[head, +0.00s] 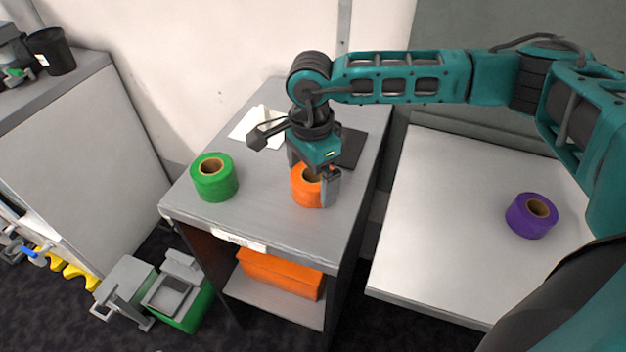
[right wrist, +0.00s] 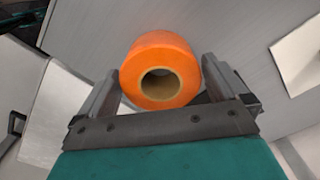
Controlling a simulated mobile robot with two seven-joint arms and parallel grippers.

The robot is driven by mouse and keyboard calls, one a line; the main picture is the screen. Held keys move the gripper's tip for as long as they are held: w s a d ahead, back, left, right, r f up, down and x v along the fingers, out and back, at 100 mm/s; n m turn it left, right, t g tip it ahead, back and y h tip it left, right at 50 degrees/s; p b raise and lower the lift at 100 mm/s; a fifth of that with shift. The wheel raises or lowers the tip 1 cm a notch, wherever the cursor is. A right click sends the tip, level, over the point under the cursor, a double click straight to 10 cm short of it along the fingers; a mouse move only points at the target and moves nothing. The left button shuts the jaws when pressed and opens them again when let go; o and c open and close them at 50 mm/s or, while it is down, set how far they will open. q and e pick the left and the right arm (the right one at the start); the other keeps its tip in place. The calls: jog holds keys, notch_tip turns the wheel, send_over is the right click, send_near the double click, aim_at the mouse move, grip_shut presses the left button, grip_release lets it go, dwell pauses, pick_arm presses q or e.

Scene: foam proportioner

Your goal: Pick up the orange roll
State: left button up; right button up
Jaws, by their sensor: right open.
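The orange roll (head: 304,188) stands on the grey top of a small cabinet, with its cardboard core facing up. My right gripper (head: 318,190) is over it, pointing down, and partly hides it in the head view. In the right wrist view the orange roll (right wrist: 160,70) lies between the two open fingers (right wrist: 160,88), one on each side. I cannot tell whether either finger touches it. My left gripper is not in view.
A green roll (head: 214,178) stands left of the orange one on the cabinet top (head: 260,215). White paper (head: 262,125) and a dark flat item (head: 352,148) lie behind. An orange box (head: 280,275) is on the shelf below. A purple roll (head: 531,215) stands on the right table (head: 440,230).

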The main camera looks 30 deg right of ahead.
jog(key=shift+f, duration=0.4)
jog(key=c, duration=0.8)
jog(key=shift+r, duration=0.15)
